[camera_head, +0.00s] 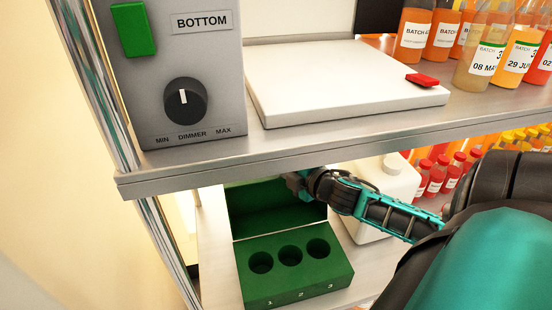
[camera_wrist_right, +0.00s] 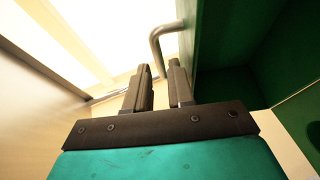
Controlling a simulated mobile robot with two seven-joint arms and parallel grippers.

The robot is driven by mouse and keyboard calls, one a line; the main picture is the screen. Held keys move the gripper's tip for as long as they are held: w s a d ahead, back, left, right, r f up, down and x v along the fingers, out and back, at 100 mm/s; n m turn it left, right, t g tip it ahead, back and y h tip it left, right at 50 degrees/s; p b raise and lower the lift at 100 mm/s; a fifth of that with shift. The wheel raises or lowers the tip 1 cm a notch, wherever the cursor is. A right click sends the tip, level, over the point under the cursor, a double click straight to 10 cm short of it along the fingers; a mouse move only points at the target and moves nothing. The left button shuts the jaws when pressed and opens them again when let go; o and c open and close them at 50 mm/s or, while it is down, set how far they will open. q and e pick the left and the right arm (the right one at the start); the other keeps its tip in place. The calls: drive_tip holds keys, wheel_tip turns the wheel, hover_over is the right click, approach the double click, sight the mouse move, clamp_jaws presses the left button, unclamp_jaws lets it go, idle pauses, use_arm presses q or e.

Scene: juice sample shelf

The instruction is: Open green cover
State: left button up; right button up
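A green box (camera_head: 297,283) with three round holes numbered 1, 2 and 3 sits on the lower shelf in the head view. Its green cover (camera_head: 262,217) stands raised behind the holes, hinged at the back, and its upper part is hidden by the upper shelf. My right gripper (camera_head: 297,183) is at the cover's upper edge. In the right wrist view, my right gripper (camera_wrist_right: 159,69) has its fingers apart. A bent metal handle (camera_wrist_right: 155,42) on the green cover (camera_wrist_right: 222,45) shows at the fingertips, with a gap visible around it. My left gripper is not in view.
The upper shelf edge (camera_head: 300,150) overhangs the box. A white jug (camera_head: 385,190) stands right of the box, behind my right arm. Small red-capped bottles (camera_head: 440,175) stand farther right. A white plate with a red tab (camera_head: 422,80) and a dimmer panel (camera_head: 200,75) are on the upper shelf.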

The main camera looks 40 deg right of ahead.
drive_tip(key=shift+x, duration=1.7)
clamp_jaws()
